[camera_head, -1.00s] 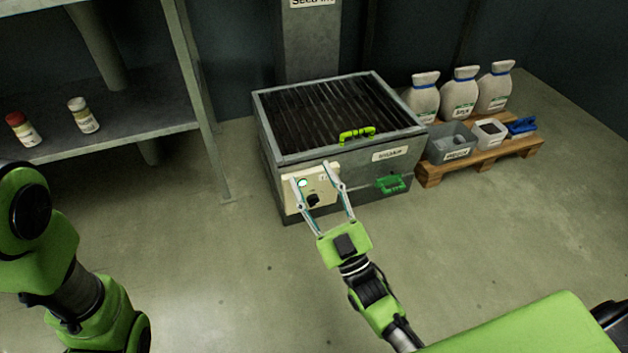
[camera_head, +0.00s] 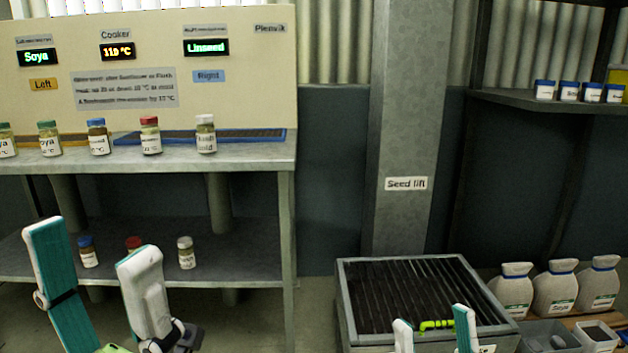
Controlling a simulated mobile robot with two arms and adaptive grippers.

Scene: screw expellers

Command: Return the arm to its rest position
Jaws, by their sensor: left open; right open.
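My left gripper (camera_head: 92,240) is in the lower left, pointing up, with its two fingers spread and nothing between them. It shows in front of the lower shelf of the grey bench. My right gripper (camera_head: 434,317) is at the bottom edge, right of centre. Only its two fingertips show, apart and empty, in front of the grated seed bin (camera_head: 346,318). The bin's bright green handle (camera_head: 428,325) shows between those fingertips. The rest of the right arm and the bin's front control box are out of view.
A grey bench (camera_head: 262,156) at left bears several jars, with more on its lower shelf. The seed lift column (camera_head: 408,120) stands behind the bin. Seed sacks (camera_head: 554,290) and small tubs (camera_head: 550,336) are at right.

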